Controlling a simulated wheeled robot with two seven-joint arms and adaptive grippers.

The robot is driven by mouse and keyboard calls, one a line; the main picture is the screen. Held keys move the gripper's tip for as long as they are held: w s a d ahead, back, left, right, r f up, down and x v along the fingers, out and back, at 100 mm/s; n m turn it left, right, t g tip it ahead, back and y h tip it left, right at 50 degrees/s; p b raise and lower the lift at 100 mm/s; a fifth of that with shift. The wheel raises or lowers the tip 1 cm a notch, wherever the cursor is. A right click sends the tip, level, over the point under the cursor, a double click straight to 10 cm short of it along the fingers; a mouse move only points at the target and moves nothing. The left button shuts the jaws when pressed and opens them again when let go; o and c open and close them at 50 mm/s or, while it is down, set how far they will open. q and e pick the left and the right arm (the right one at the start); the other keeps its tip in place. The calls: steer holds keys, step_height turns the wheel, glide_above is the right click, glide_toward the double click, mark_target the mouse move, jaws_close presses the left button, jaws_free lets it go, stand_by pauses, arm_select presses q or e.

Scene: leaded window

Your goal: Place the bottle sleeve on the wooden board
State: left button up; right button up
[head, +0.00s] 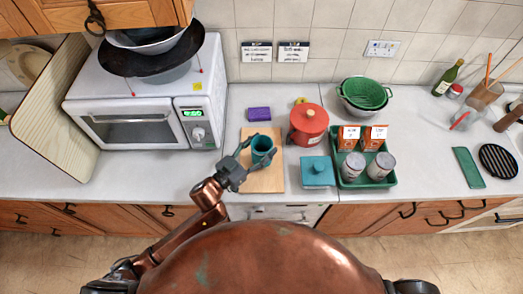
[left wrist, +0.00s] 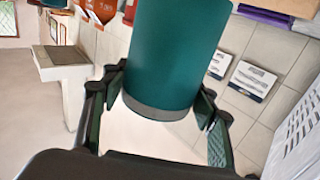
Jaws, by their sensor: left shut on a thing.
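The bottle sleeve (head: 262,145) is a teal, open-topped cylinder. It stands roughly upright over the wooden board (head: 263,180) in the head view. My left gripper (head: 254,151) is shut on it from the left and near side. In the left wrist view the bottle sleeve (left wrist: 178,50) fills the space between the fingers of my left gripper (left wrist: 160,100), with a grey band at one end. Whether its base touches the board cannot be told. The board is a pale wood rectangle flat on the counter, bare at its near part. My right gripper is not in view.
A purple sponge (head: 259,114) lies behind the board. A red pot (head: 308,124) and a teal lidded box (head: 318,172) stand close on its right. A green tray (head: 366,181) holds cans and boxes. A microwave (head: 140,122) stands left. Counter in front of it is clear.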

mark_target(269, 145)
arm_select(q)
steer(key=shift+f, duration=1.4)
steer(key=shift+f, duration=0.15)
steer(key=o, duration=1.2)
steer(key=shift+c, duration=0.2)
steer(key=shift+a, duration=0.1)
steer(key=v, duration=1)
steer(key=shift+s+a+b, duration=0.15)
steer(key=shift+s+b, duration=0.1)
steer(key=shift+b, duration=0.1)
steer(key=shift+s+a+r, duration=0.25)
steer(key=shift+s+a, duration=0.25)
